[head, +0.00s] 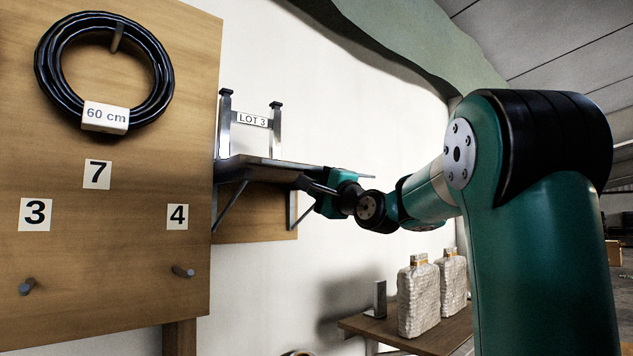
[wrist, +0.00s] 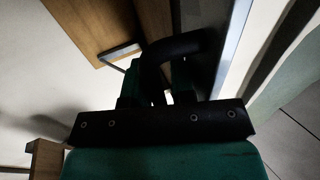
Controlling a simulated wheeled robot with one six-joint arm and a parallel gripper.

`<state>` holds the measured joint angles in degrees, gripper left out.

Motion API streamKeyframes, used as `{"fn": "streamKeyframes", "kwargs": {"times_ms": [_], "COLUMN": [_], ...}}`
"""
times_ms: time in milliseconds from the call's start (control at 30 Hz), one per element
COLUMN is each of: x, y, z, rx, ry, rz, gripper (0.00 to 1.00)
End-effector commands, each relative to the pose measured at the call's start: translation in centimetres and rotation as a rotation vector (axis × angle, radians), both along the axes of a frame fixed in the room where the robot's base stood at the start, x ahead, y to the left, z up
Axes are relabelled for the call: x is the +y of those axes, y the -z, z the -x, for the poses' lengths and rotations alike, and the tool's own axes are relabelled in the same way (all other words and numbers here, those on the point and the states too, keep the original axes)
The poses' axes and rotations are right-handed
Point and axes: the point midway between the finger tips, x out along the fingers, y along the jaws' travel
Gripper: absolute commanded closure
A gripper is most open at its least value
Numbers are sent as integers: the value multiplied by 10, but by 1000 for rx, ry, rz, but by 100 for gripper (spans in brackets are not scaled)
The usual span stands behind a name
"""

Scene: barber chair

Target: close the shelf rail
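A dark curved handle (wrist: 178,45) shows in the wrist view. My gripper (wrist: 157,75) has its green fingers on either side of this handle, apparently shut on it. In the head view my gripper (head: 322,190) is at the shelf's right front, just below board height. The rail itself is hard to tell from the shelf edge.
A wooden panel (head: 130,240) at the left carries a black hose coil (head: 50,65), number labels and pegs. The wall right of the shelf is bare.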

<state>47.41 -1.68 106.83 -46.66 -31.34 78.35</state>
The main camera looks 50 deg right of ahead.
Motion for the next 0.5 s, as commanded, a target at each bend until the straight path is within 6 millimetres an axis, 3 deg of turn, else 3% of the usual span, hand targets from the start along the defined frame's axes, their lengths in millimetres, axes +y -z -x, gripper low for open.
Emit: {"fn": "streamKeyframes", "kwargs": {"times_ms": [167, 267, 500], "x": [0, 0, 0], "y": [0, 0, -1], "z": [0, 0, 1], "rx": [0, 0, 6], "ry": [0, 0, 0], "rz": [0, 0, -1], "gripper": [79, 100, 100]}}
